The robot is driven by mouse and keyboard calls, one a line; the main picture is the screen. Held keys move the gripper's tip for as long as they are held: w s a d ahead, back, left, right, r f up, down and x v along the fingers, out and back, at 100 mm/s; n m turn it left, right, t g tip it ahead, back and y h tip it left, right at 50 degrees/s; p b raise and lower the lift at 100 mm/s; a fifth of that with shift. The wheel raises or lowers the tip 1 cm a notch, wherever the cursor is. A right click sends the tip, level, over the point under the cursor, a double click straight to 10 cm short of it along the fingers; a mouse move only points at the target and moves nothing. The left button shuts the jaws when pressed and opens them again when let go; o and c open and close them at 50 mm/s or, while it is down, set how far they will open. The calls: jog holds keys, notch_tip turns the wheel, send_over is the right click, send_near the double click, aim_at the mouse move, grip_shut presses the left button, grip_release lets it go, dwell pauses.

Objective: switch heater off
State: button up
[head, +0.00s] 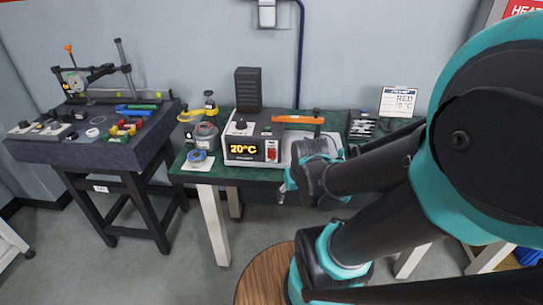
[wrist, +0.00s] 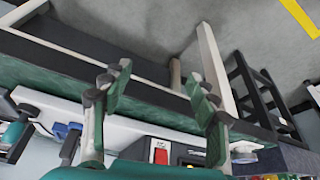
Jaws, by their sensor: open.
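The heater (head: 243,131) is a light box with a dark front, standing on the green-topped table in the head view. Its lit display (head: 245,149) reads 20°C. A red switch (head: 272,151) sits right of the display. In the wrist view the red switch (wrist: 160,152) shows low in the picture, between my fingers, apart from both. My gripper (wrist: 158,88) is open and empty, its fingers spread over the table's front edge. In the head view my arm hides most of the gripper; a teal part shows just right of the heater. The switch position is too small to tell.
A dark block (head: 248,88) stands behind.

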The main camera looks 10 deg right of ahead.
grip_shut()
dwell(1.4)
